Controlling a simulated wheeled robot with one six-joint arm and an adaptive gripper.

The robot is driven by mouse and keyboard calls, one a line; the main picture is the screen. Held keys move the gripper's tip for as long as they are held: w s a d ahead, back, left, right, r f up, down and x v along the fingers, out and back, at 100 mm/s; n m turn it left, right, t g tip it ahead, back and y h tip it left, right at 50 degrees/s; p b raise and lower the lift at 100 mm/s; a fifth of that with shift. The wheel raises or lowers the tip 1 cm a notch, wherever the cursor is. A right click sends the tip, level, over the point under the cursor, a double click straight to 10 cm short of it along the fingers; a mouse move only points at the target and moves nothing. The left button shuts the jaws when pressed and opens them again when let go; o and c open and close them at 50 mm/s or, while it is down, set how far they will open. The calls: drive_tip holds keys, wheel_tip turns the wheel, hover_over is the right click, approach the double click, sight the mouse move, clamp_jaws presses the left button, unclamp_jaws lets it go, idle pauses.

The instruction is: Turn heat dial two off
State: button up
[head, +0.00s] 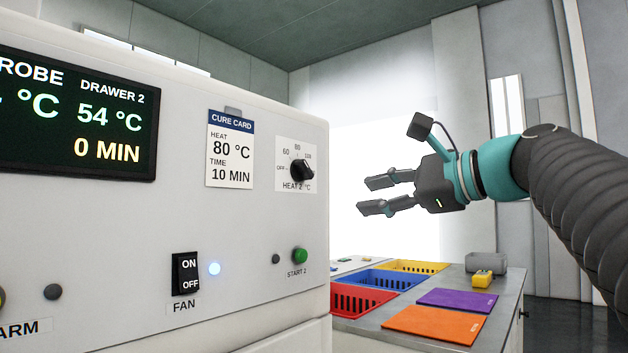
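The heat 2 dial (302,169) is a black knob on a white scale plate (288,184), at the right end of the oven's front panel. The scale reads off, 60, 80 and 100; I cannot tell for certain which mark the knob points to. My gripper (365,196) is to the right of the dial in the picture, its two dark fingers apart and pointing left toward the panel. It is open, empty and clear of the dial. The display (75,115) reads drawer 2, 54 °C and 0 MIN.
A cure card (230,150) reading 80 °C, 10 min hangs left of the dial. Below are a green start 2 button (299,255) and a fan switch (186,274). A grey table (350,333) with coloured baskets and mats stands to the right.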

sight(308, 167)
wheel_tip(308, 167, up, 5)
drive_tip(key=y, duration=0.2)
drive_tip(key=shift+m, duration=0.3)
drive_tip(key=p+x, duration=0.1)
drive_tip(key=x, duration=1.2)
drive_tip(key=shift+a+r, duration=0.1)
clamp_jaws()
